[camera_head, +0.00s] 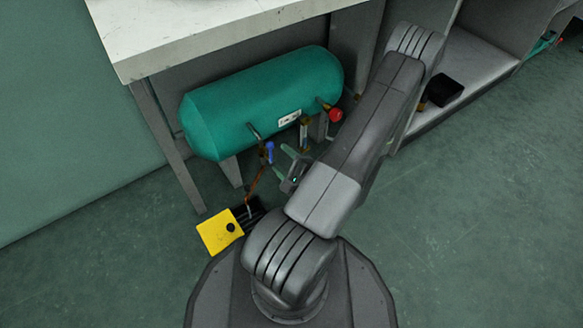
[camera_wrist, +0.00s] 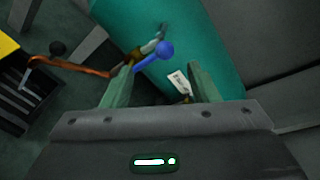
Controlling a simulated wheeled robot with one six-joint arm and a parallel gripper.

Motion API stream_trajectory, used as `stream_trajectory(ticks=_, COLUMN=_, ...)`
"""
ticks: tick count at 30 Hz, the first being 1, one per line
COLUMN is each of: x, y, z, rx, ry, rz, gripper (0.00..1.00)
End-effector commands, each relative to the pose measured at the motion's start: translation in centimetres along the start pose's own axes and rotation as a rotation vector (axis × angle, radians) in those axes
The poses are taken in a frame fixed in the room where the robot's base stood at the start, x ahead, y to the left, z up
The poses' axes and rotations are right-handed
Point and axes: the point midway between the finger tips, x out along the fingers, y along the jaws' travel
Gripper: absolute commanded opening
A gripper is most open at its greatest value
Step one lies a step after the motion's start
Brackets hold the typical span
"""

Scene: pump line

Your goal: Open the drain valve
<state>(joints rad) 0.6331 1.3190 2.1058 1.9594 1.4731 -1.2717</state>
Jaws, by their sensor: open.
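A green tank (camera_head: 255,95) lies under the table, also filling the upper middle of the wrist view (camera_wrist: 205,50). A valve with a blue handle (camera_head: 269,152) sits on a pipe at the tank's lower front, with a copper pipe (camera_head: 256,182) running down from it to a black floor grate. In the wrist view the blue handle (camera_wrist: 156,51) is just beyond my fingertips, nearer the left finger. My gripper (camera_head: 283,160) is open, its green fingers (camera_wrist: 158,72) pointing toward the tank. I see nothing held; contact with the handle cannot be told.
A red knob (camera_head: 336,115) sits on the tank's right end. A brass fitting (camera_head: 304,135) hangs below the tank's label. The table (camera_head: 190,38) overhangs the tank. A black box (camera_head: 445,90) rests on the shelf.

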Motion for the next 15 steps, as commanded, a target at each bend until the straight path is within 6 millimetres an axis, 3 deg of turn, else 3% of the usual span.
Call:
stream_trajectory(ticks=6, x=-2.5, y=0.0, z=-0.1, rx=0.002, ry=0.003, rz=-0.002, gripper=0.54)
stream_trajectory(ticks=15, x=-3.9, y=0.0, z=0.0, rx=0.001, ry=0.001, rz=0.0, gripper=0.54)
